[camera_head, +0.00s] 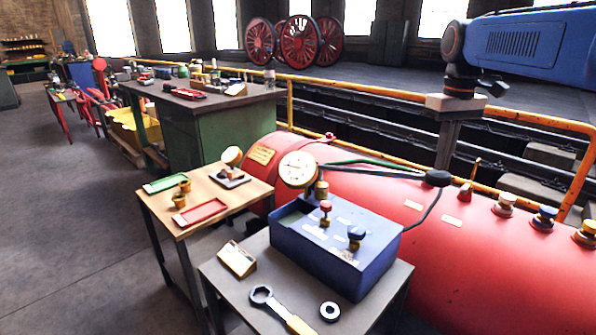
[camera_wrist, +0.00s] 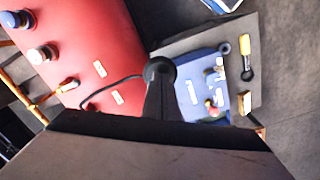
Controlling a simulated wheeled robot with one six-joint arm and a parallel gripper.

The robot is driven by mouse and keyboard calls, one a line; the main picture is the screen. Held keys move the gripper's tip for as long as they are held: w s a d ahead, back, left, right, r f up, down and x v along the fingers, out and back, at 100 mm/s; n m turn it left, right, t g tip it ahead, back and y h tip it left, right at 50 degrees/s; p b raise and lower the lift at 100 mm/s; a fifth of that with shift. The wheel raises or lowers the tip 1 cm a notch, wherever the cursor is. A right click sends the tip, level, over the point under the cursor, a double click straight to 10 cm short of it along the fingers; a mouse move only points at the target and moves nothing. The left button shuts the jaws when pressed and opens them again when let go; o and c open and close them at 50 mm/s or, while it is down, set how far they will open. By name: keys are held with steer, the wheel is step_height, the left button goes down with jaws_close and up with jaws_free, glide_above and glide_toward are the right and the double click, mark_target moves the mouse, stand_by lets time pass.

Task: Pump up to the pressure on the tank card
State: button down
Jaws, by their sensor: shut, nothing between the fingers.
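A blue pump box (camera_head: 335,250), also in the wrist view (camera_wrist: 187,92), stands on a grey table with a red knob (camera_head: 325,207) and a blue knob (camera_head: 356,233) on top. A round white gauge (camera_head: 298,169) stands behind it; its reading is too small to tell. The red tank (camera_head: 480,260) lies behind, with a yellow plate (camera_head: 262,154) at its left end. A black rounded piece (camera_head: 437,178) with dark and green lines running from it is above the tank. My gripper (camera_head: 443,166) is shut and empty, pointing down at this piece (camera_wrist: 160,68); contact is unclear.
Capped fittings (camera_head: 544,218) stand along the tank top. A card stand (camera_head: 237,259), a spanner (camera_head: 280,308) and a dark ring (camera_head: 330,311) lie on the grey table. A wooden table (camera_head: 150,205) holds red and green trays. A yellow railing (camera_head: 365,91) runs behind. The left floor is clear.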

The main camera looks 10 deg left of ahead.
steer(key=shift+f, duration=7.65)
step_height(320, 180, up, 16)
steer(key=shift+f, duration=0.25)
steer(key=shift+f, duration=0.1)
steer(key=shift+f, duration=7.7)
step_height(320, 180, up, 16)
steer(key=shift+f, duration=0.2)
steer(key=shift+f, duration=0.1)
